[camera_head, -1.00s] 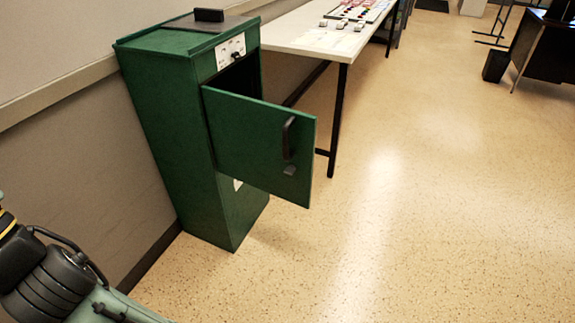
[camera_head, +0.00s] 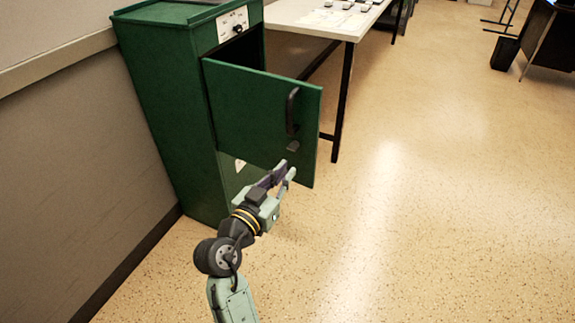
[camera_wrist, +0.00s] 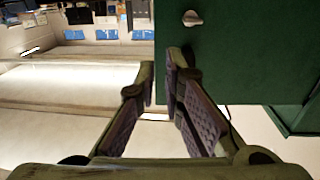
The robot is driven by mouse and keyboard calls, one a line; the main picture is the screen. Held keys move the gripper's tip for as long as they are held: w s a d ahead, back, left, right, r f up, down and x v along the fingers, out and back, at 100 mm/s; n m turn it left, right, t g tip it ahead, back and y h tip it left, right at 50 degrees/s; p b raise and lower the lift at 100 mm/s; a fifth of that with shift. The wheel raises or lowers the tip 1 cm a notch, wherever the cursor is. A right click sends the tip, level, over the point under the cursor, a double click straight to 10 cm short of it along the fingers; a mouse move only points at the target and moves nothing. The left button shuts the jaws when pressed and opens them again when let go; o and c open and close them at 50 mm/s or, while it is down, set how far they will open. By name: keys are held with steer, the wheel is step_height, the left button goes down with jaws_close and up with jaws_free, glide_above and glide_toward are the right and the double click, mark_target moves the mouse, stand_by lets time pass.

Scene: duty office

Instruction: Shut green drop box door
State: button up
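The green drop box (camera_head: 165,110) stands against the wall at the left in the head view. Its green door (camera_head: 250,110) is swung open toward the right and front, with a black handle (camera_head: 292,112) and a small latch (camera_head: 293,147) near its free edge. My gripper (camera_head: 286,173) is in front of the door's lower edge, below the latch. The door (camera_wrist: 240,50) fills the upper right there, with the latch (camera_wrist: 192,18) showing. Contact with the door cannot be told.
A white table (camera_head: 325,18) with papers and small items stands behind the box, its black leg (camera_head: 343,100) just beyond the door. The wall (camera_head: 60,130) runs along the left. Open speckled floor (camera_head: 440,200) lies to the right.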

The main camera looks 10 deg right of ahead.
mark_target(312, 139)
steer(key=p+x, duration=0.3)
steer(key=x, duration=0.8)
steer(key=shift+r, duration=0.15)
jaws_close()
steer(key=shift+w+d+p, duration=0.25)
steer(key=shift+w+p, duration=0.05)
steer(key=shift+w, duration=0.15)
